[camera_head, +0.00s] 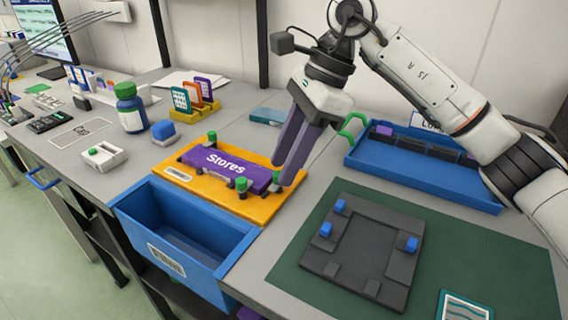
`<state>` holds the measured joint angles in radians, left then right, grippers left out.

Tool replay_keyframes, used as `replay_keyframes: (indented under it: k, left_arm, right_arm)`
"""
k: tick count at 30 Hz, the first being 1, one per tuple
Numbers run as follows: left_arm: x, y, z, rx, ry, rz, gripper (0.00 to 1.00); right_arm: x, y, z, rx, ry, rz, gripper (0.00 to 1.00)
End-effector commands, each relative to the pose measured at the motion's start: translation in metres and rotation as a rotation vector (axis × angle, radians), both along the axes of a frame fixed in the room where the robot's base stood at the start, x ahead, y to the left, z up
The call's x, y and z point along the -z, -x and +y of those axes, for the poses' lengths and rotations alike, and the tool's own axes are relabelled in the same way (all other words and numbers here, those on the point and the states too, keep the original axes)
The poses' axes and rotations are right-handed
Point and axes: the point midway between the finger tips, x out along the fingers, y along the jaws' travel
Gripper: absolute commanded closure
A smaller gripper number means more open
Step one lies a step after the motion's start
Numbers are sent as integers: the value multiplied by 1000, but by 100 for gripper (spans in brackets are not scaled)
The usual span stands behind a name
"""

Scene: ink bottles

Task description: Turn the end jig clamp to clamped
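An orange jig (262,211) lies on the grey bench and holds a purple plate (215,166) lettered "Stores". Green-topped knobs stand at its far left (212,136) and near edge (241,184). Small dark clamp parts sit around the plate; their set positions are too small to read. My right gripper (283,172) points down at the jig's right end, its two purple-grey fingers a little apart. The fingers hide part of that end, including any clamp part there; contact cannot be told. My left gripper is not in view.
A blue drawer (178,262) stands open in front of the jig. A blue tray (425,181) with dark slots is at the back right. A dark square fixture (352,265) lies on a green mat (490,268). A green-capped bottle (130,112) stands at the left.

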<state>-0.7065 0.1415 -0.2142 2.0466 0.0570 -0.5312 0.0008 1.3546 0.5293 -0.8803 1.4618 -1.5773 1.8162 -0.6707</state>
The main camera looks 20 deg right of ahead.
Motion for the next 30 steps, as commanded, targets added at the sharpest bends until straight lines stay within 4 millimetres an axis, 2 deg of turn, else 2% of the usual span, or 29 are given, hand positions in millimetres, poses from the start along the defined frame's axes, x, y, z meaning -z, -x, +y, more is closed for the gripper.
replay_keyframes:
  k: [4, 12, 18, 30]
  left_arm:
    - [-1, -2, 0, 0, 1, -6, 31]
    - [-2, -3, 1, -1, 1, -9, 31]
    - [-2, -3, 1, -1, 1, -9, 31]
    - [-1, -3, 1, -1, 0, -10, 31]
  right_arm:
    - [8, 1, 4, -2, 0, 1, 66]
    - [9, 0, 4, 0, -1, 1, 68]
    - [8, 0, 4, 0, -1, 1, 100]
    - [8, 1, 4, 58, -1, -2, 100]
